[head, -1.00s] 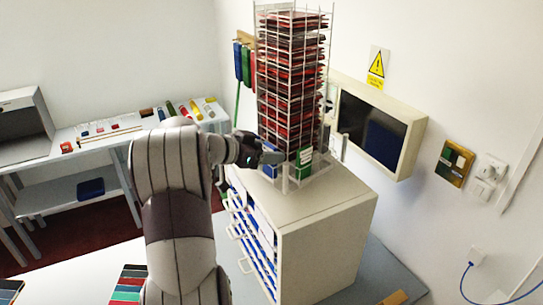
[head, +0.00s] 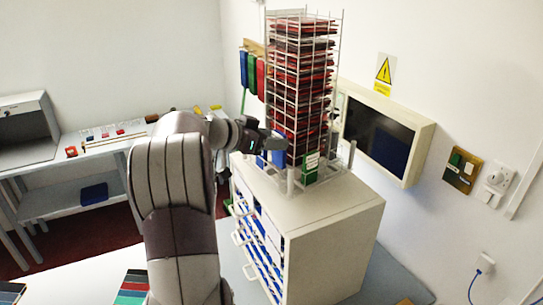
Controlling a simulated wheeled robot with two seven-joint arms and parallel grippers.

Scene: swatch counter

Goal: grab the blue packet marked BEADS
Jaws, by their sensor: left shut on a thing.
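My left gripper (head: 276,143) is at the left front edge of the tall wire rack, above the cabinet top. It is shut on a blue packet (head: 279,158), which hangs just below the fingers, close against the rack. Its marking is too small to read. A second blue piece (head: 261,161) shows just left of it, low by the cabinet top. A green packet (head: 310,167) with a white label stands at the rack's foot, to the right. My left arm hides part of the area behind. My right gripper is not in view.
The wire rack (head: 298,95) is filled with dark red sheets and stands on a white cabinet (head: 335,215) with open-fronted blue drawers. A wall screen (head: 377,135) is close on the right. Blue, green and red pieces hang behind the rack. Free cabinet top lies at the front right.

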